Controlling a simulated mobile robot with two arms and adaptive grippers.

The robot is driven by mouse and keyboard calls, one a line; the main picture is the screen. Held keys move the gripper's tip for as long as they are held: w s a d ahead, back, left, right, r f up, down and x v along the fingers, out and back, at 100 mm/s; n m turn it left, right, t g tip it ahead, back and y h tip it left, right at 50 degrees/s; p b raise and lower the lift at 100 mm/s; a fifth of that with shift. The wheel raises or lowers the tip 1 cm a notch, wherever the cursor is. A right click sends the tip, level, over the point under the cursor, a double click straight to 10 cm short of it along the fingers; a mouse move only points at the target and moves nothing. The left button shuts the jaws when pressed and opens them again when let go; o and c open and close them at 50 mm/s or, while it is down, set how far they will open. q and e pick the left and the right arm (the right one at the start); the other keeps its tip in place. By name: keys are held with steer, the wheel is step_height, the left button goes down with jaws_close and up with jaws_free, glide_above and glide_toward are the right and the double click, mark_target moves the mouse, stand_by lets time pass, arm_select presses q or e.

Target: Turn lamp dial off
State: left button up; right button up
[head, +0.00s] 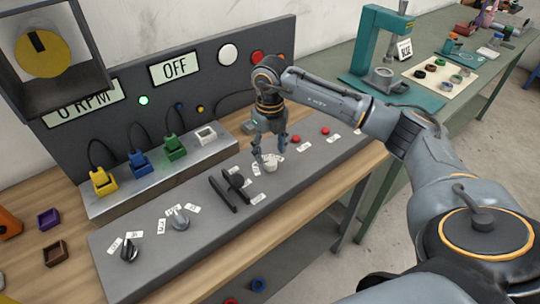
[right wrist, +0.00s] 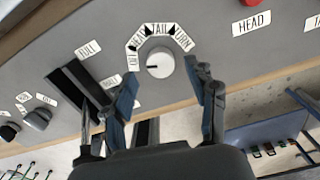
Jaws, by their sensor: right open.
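The lamp dial (right wrist: 159,64) is a round white knob on the sloped grey console, with a fan of small labels around it, among them HEAD, TAIL and TURN. Its dark pointer mark points left in the right wrist view, toward the first label, which is hard to read. It also shows in the head view (head: 270,166). My right gripper (head: 270,154) points down over the dial. In the right wrist view its open fingers (right wrist: 163,80) are on either side of the dial, apart from it as far as I can tell. My left gripper is not in view.
Dark levers (head: 228,187) stand just left of the dial. Red buttons (head: 296,140) are to its right, and grey knobs (head: 180,220) are further left. Behind the console are colored plugs (head: 138,165) and an upright panel with an OFF display (head: 175,68).

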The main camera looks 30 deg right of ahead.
mark_target(270, 160)
step_height(270, 160, up, 9)
stand_by(0.8)
